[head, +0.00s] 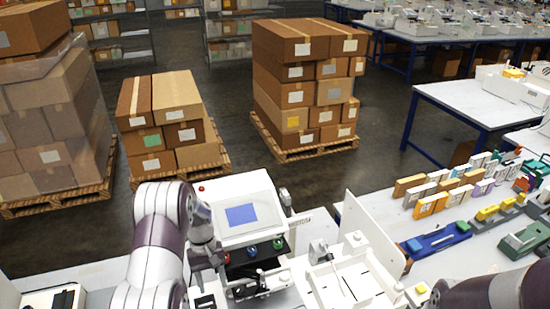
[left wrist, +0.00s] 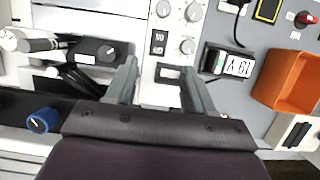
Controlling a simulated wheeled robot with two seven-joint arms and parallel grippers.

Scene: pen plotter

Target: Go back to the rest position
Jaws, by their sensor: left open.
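My left arm comes in from the left in the head view. Its gripper (head: 211,258) is at the front left of a white machine with a blue screen (head: 241,215), mostly seen from behind. In the left wrist view the gripper (left wrist: 160,78) shows two grey fingers spread apart with nothing between them. They are over a light panel with silver knobs (left wrist: 188,46) and a small black switch plate (left wrist: 158,42). I cannot tell whether the fingertips touch the panel. Part of my right arm shows at the lower right of the head view; its gripper is out of view.
In the head view, a white tray (head: 382,302) and a blue fixture (head: 438,241) are to the right.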

